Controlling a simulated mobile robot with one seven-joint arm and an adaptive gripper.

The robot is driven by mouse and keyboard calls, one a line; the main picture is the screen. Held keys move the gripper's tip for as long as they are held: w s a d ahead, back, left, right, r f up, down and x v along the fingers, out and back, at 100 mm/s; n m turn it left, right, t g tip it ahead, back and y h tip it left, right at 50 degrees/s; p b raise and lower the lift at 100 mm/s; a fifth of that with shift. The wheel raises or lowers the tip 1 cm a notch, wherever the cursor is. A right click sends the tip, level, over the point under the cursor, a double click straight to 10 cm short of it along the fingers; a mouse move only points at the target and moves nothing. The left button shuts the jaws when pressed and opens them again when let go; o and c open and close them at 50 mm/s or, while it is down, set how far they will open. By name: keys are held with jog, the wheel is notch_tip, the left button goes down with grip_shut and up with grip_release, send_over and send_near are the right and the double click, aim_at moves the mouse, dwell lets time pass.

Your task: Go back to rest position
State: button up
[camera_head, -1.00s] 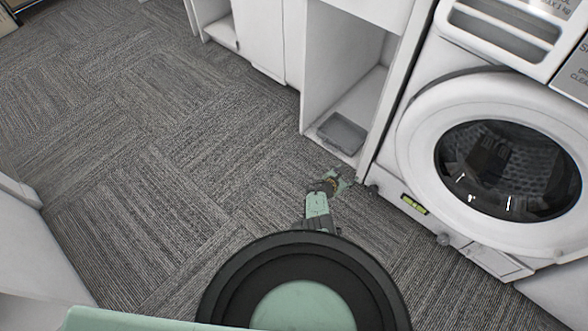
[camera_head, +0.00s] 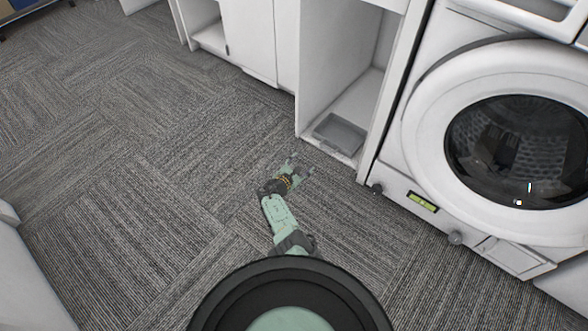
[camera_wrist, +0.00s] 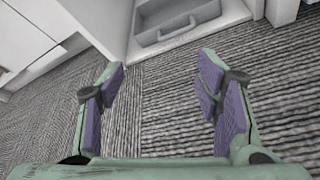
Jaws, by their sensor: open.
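My gripper (camera_head: 300,167) is open and empty above the carpet in the head view, in front of the open white cabinet (camera_head: 317,84). In the wrist view my gripper (camera_wrist: 165,88) shows two green fingers with purple pads spread wide apart. Only carpet (camera_wrist: 165,120) shows between them. My arm is extended forward from my body, low over the floor.
A grey tray (camera_head: 340,134) lies on the cabinet's floor; it also shows in the wrist view (camera_wrist: 160,37). A white washing machine (camera_head: 412,168) with a round door stands to the right. A yellow-green level (camera_head: 423,202) is on its lower front. Carpet at the left is clear.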

jog(key=shift+a, duration=0.45)
